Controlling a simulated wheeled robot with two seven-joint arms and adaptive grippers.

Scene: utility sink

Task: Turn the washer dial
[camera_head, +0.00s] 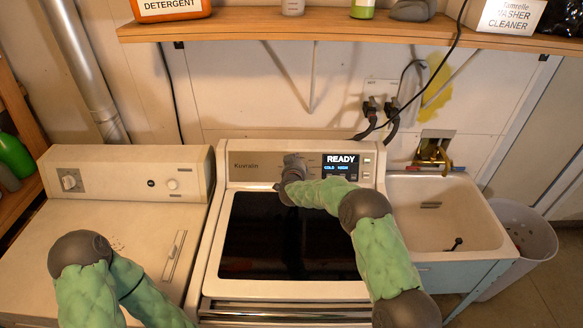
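The washer (212,270) stands in the middle, with a dark glass lid (255,235) and a control panel (248,172) at its back. The panel's lit display (341,166) reads READY, with smaller text below. My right gripper (291,165) is at the panel, just left of the display. The washer dial is not clearly visible; the gripper covers that part of the panel. I cannot tell whether the fingers touch or hold it, or whether they are shut. My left arm is folded at the lower left, and its gripper is out of view.
A second machine (130,210) with its own knobs stands left. A sink (430,205) with a brass tap (433,152) is right, beside a white bin (525,240). A shelf (330,27) with detergent (170,8) and washer cleaner (508,16) hangs above the panel.

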